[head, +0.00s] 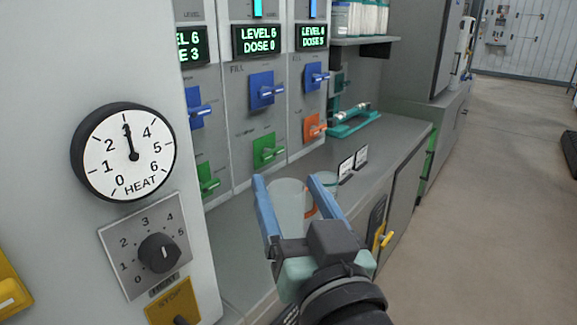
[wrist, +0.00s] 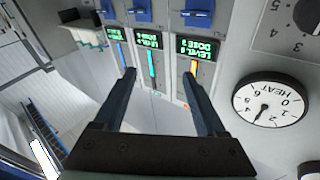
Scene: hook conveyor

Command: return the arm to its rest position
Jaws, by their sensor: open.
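My gripper (head: 290,186) is open, with its two blue fingers pointing up and away over the counter in the head view. Translucent cups (head: 288,205) show between and behind the fingers; I cannot tell the exact gap to them. In the wrist view my gripper (wrist: 164,78) shows two dark fingers spread apart with nothing held between them. That view is turned upside down and looks toward the dispenser panel (wrist: 150,95). My dark wrist hides part of the counter.
A heat dial (head: 124,151) and a knob (head: 159,253) are on the left panel. Dispensers with blue levers (head: 264,90) and a green lever (head: 267,150) line the wall. The grey counter (head: 385,140) holds a teal rack (head: 350,122) and small signs. Open floor (head: 480,170) lies right.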

